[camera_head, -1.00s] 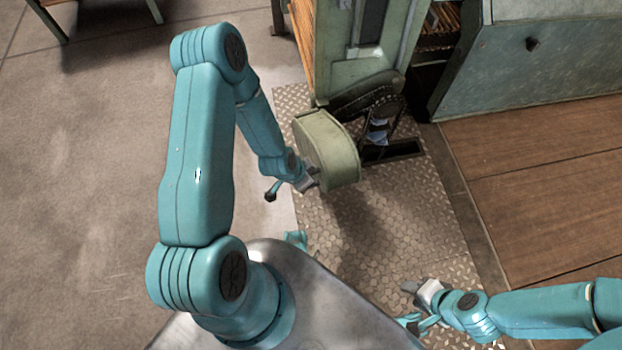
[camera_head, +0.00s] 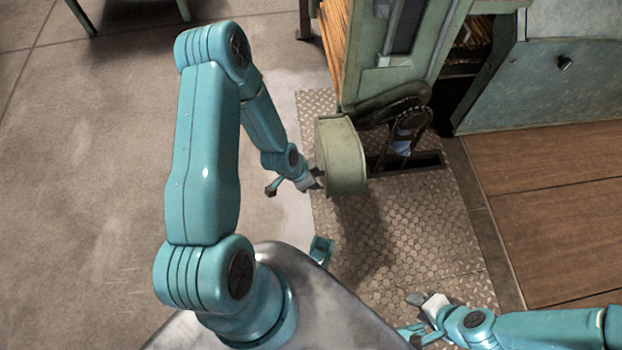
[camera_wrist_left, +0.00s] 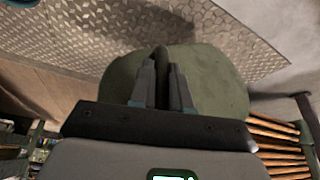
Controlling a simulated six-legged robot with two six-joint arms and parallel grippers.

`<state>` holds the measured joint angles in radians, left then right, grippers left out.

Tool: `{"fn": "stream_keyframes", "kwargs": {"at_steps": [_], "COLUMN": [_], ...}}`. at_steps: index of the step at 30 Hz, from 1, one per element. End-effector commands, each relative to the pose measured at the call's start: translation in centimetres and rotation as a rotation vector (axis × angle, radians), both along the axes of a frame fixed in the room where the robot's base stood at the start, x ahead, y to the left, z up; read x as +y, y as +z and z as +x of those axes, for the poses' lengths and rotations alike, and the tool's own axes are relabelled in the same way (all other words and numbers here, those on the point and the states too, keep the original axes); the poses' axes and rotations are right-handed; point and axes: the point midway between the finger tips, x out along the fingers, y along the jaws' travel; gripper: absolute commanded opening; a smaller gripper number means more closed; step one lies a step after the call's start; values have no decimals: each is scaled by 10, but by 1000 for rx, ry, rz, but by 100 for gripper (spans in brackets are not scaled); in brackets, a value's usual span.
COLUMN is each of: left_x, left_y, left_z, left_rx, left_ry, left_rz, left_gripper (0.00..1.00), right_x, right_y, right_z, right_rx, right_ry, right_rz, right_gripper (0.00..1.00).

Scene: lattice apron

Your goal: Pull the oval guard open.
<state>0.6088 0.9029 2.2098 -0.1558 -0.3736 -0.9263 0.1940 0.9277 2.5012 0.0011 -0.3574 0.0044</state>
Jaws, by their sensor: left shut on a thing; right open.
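The oval guard (camera_head: 342,155) is a pale green rounded cover at the lower end of the green machine, swung out from it. Behind it a dark chain and wheel (camera_head: 408,125) lie exposed. My left gripper (camera_head: 316,180) is at the guard's near left edge. In the left wrist view the guard (camera_wrist_left: 215,85) fills the middle, and my left gripper (camera_wrist_left: 163,65) is shut on a dark part at its edge; the exact grip is partly hidden. My right gripper (camera_head: 422,299) is open and empty above the plate at lower right, apart from the guard.
The green machine frame (camera_head: 398,60) stands behind the guard. A diamond-patterned metal plate (camera_head: 400,225) covers the floor in front. A blue-green cabinet (camera_head: 590,85) and wooden boards (camera_head: 560,190) are at right. Bare concrete (camera_head: 80,180) is open at left.

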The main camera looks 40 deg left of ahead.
Motion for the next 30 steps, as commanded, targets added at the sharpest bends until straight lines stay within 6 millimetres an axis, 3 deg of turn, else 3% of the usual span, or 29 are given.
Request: {"fn": "stream_keyframes", "kwargs": {"at_steps": [5,6,8,16,20,30], "left_x": [3,3,3,3,4,17], "left_y": [1,1,1,1,10,89], "left_z": [3,3,2,0,-3,-31], "left_rx": [-9,-9,-9,-5,-3,-6], "left_ry": [3,3,3,2,2,5], "left_rz": [5,5,5,3,2,4], "left_gripper": [0,20,38,38,38,38], "right_x": [0,0,0,0,1,7], "right_y": [0,0,0,0,5,37], "right_z": [0,0,0,0,-1,-7], "right_rx": [0,0,0,0,1,12], "right_ry": [0,0,0,0,3,28], "right_rz": [0,0,0,0,0,5], "right_gripper": [43,43,43,43,43,43]}}
